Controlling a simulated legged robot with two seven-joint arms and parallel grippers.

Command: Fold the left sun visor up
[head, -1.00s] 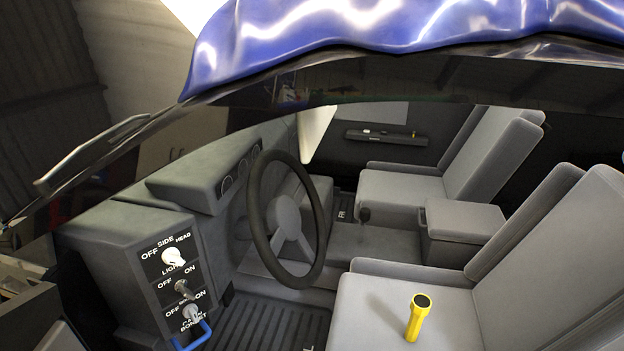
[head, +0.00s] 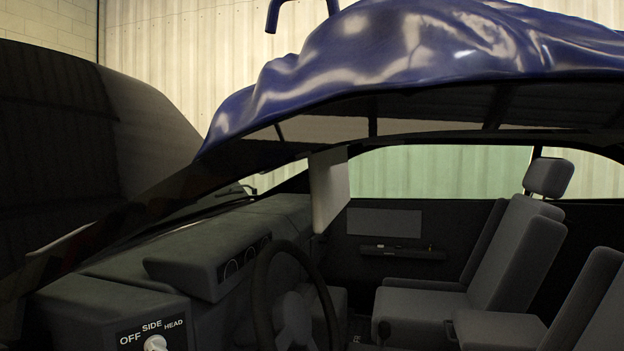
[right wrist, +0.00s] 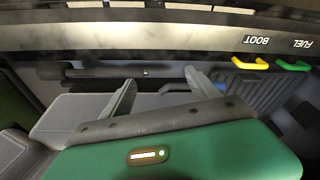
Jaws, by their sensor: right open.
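A pale flat panel (head: 329,188) that looks like a sun visor hangs down below the front edge of the roof in the head view, beyond the steering wheel (head: 290,300). Only one such panel shows, and I cannot tell for sure whether it is the left one. My right gripper (right wrist: 160,90) shows only in the right wrist view. Its two grey fingers are apart with nothing gripped between them, low in the cabin and away from the panel. My left gripper is in neither view.
The dark roof edge with a blue cover (head: 400,60) spans above the cabin. The dashboard (head: 205,265) and switch panel (head: 150,325) are at lower left, seats (head: 525,250) at right. A yellow BOOT lever (right wrist: 250,63) and green FUEL lever (right wrist: 292,65) are near my right gripper.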

